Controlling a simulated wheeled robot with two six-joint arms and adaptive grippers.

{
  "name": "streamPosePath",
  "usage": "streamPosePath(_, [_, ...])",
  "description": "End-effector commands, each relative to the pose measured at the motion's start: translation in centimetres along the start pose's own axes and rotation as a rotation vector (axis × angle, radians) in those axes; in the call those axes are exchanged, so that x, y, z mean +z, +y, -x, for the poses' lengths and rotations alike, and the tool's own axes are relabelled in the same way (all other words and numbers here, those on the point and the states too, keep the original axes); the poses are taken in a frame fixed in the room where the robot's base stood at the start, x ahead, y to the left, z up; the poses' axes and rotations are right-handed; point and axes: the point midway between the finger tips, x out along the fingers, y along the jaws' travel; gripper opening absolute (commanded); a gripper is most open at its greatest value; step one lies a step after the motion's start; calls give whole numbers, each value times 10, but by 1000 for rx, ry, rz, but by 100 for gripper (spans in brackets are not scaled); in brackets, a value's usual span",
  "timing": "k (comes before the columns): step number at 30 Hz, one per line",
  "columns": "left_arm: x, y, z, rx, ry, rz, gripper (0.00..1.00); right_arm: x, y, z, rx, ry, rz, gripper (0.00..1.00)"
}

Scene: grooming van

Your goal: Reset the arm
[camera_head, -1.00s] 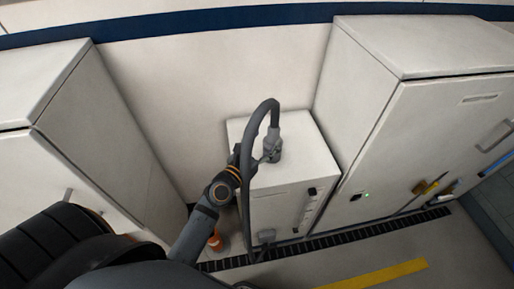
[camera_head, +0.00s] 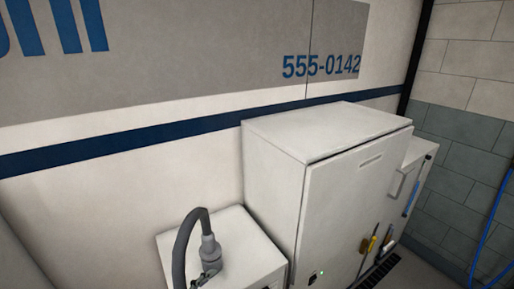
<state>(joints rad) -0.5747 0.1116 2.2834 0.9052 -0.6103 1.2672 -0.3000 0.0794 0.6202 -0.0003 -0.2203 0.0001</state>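A grey hose (camera_head: 181,245) arches up and over to a grey fitting (camera_head: 209,247) on top of a small white cabinet (camera_head: 240,231). The hose's lower end is cut off by the bottom edge of the view. Small dark finger parts of my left gripper (camera_head: 207,277) show beside the foot of the fitting. The rest of that gripper and its arm are out of view, so its opening and any contact with the fitting cannot be made out. My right gripper is not in view.
A tall white cabinet (camera_head: 345,195) with a small green light stands right of the small one. Yellow-handled tools (camera_head: 369,243) hang on its front. Behind is a white wall with a blue stripe (camera_head: 180,139). A blue hose (camera_head: 491,228) hangs at the far right.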

Motion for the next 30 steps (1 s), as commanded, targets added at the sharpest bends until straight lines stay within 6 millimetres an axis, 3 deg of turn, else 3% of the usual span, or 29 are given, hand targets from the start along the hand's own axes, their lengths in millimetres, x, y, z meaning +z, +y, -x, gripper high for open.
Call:
streamPosePath(1, [-1,-19,5,-123,13,-266,65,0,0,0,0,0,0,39])
streamPosePath(3, [-11,-43,16,-294,22,-601,65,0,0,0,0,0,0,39])
streamPosePath(6, [-32,-66,37,-517,15,-963,65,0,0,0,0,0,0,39])
streamPosePath(9, [-55,-79,63,-727,-11,-1235,65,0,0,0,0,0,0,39])
streamPosePath(15, [-93,-86,124,-1135,-112,-1601,65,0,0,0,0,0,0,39])
streamPosePath(16, [-98,-86,134,-1198,-134,-1640,65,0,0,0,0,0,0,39])
streamPosePath(23, [-156,-154,102,-1232,-160,-1607,65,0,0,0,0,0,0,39])
streamPosePath(26, [-181,-190,92,-1245,-169,-1592,65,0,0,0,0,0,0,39])
streamPosePath(30, [-221,-258,86,-1269,-186,-1566,65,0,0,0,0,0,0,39])
